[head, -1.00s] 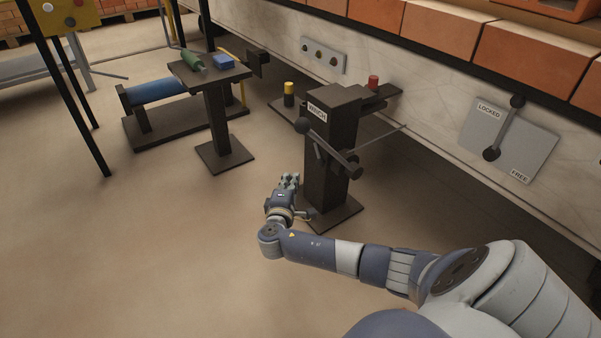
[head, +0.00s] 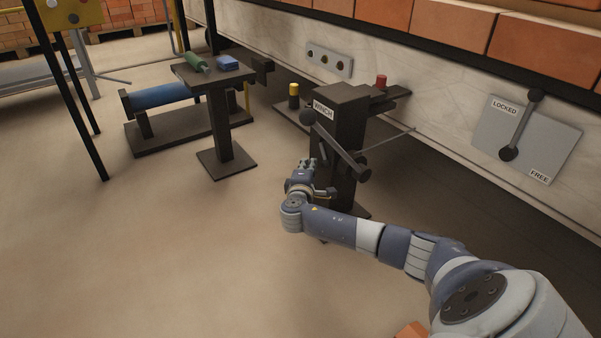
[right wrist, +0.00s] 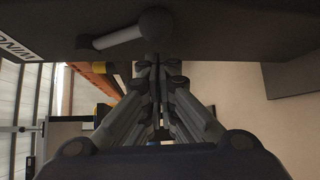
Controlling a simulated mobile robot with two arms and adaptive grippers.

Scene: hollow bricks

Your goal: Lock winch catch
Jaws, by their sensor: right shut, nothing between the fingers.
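The winch (head: 345,130) is a dark post with a "WINCH" label and a crank handle (head: 340,148) on its front. Its dark body and a round-knobbed handle show along the top of the right wrist view (right wrist: 155,24). The catch panel (head: 524,140) is a grey plate marked LOCKED and FREE on the wall at right. Its dark lever (head: 522,125) slants from an upper knob near LOCKED to a lower knob. My right gripper (head: 308,166) is just left of the winch post, below the crank; its fingers (right wrist: 160,75) are together and empty. My left gripper is not in view.
A dark stand (head: 212,72) holds a green object and a blue block, with a blue roller (head: 160,96) beside it. A yellow-topped post (head: 293,95) and a red knob (head: 381,81) are near the winch. Bricks line the ledge above.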

